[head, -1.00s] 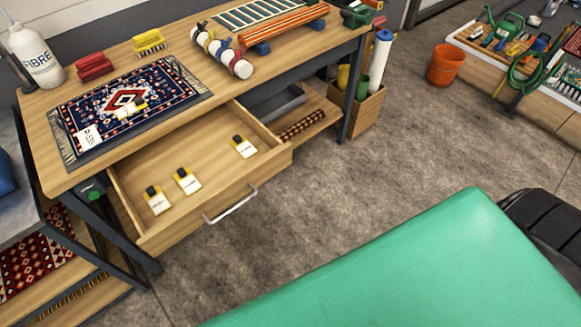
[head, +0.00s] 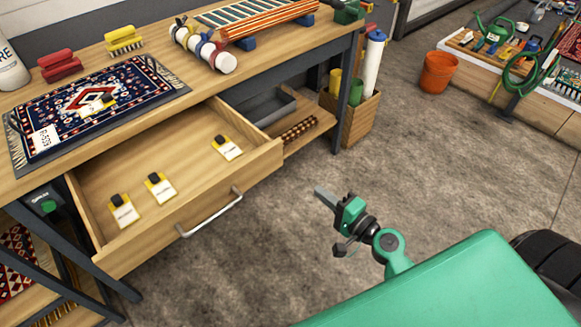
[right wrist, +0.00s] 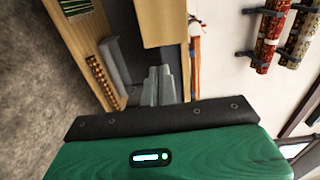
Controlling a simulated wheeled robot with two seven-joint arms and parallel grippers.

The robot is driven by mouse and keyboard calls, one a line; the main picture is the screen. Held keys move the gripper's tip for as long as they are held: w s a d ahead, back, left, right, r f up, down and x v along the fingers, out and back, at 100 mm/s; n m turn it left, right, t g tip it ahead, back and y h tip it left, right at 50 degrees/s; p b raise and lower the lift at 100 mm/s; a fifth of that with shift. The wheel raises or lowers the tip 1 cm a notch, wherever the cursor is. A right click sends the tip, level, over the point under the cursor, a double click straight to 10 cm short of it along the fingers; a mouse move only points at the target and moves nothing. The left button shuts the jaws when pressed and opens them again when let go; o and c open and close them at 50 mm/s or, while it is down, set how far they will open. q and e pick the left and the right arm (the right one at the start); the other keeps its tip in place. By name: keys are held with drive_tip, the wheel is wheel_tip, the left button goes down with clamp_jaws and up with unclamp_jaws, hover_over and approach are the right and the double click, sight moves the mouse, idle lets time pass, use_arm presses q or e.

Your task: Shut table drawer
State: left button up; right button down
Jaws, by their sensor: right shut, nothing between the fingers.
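The table drawer (head: 182,191) is pulled out from under the wooden worktable (head: 220,83). It has a silver bar handle (head: 210,212) on its front and several yellow-and-white tagged items inside. My right gripper (head: 321,193) is shut and empty. It is over the floor to the right of the drawer front, apart from the handle. In the right wrist view its fingers (right wrist: 160,86) show together, with wooden furniture parts beyond. My left gripper is not in view.
On the tabletop lie a small patterned rug (head: 92,109), a red brush (head: 60,66) and a yellow brush (head: 124,41). A wooden bin (head: 355,116) stands by the table's right leg. An orange bucket (head: 438,71) stands farther off. The floor before the drawer is clear.

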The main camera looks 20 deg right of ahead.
drive_tip(key=r, duration=0.1)
use_arm(q)
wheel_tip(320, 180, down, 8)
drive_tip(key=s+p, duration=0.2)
drive_tip(key=p, duration=0.1)
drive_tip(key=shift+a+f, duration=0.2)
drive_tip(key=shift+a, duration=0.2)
use_arm(e)
approach(278, 155)
drive_tip(key=x, duration=0.6)
drive_tip(key=shift+w+a+f, duration=0.15)
drive_tip(key=shift+w, duration=0.25)
